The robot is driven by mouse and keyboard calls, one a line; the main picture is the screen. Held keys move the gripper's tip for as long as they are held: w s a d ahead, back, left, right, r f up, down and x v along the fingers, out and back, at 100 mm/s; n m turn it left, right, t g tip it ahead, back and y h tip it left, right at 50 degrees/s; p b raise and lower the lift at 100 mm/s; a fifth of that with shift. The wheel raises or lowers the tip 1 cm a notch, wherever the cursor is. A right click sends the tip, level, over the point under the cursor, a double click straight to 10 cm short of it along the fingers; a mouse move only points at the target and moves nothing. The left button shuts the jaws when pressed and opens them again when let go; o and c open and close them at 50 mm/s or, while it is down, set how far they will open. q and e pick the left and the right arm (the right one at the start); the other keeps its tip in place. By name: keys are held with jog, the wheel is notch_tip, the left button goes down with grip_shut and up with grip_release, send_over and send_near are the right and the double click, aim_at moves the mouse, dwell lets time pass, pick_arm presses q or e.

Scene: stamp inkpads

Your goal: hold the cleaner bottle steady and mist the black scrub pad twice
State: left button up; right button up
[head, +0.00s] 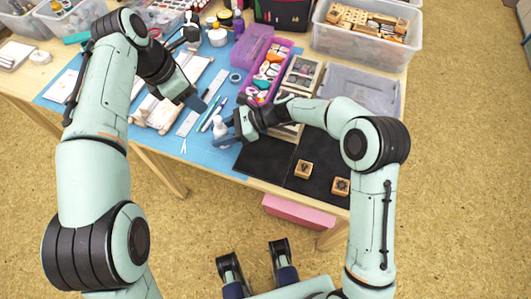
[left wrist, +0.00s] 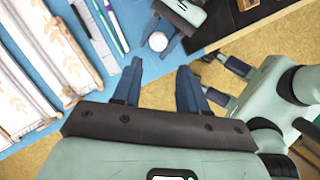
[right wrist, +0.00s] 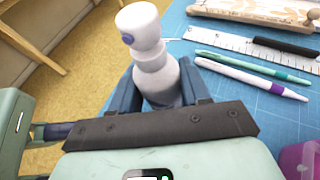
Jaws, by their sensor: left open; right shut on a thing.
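The white cleaner bottle (head: 219,128) stands near the front edge of the blue mat. My right gripper (right wrist: 157,90) is shut around its body, and its white head with a blue dot rises above the fingers in the right wrist view. The bottle's white top (left wrist: 158,41) also shows in the left wrist view. A flat black pad (head: 262,160) lies at the front edge, right of the bottle; I cannot tell for certain that it is the scrub pad. My left gripper (head: 194,103) is open and empty, up and left of the bottle. Its fingers (left wrist: 160,85) are apart, short of the bottle.
A dark mat with wooden stamps (head: 303,169) lies right of the black pad. A purple box (head: 257,92) of inkpads stands behind. Pens (head: 212,114), a ruler (head: 190,122) and wrapped rolls (head: 153,112) lie left of the bottle. A stamp bin (head: 360,52) stands at the back right.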

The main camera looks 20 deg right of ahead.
pick_arm(q)
jog(key=c, duration=0.6)
jog(key=shift+f+m, duration=0.1)
jog(key=shift+m, duration=0.3)
grip_shut()
jog(key=d+m+t+y, duration=0.1)
jog(key=m, duration=0.6)
jog(key=d+m+t+y, duration=0.1)
jog(key=m, duration=0.6)
jog(key=d+f+m+t+y, duration=0.1)
jog(key=d+m, duration=0.1)
jog(key=m, duration=0.5)
jog(key=shift+w+m, duration=0.35)
jog(key=shift+m, duration=0.05)
jog(key=shift+f, duration=2.8)
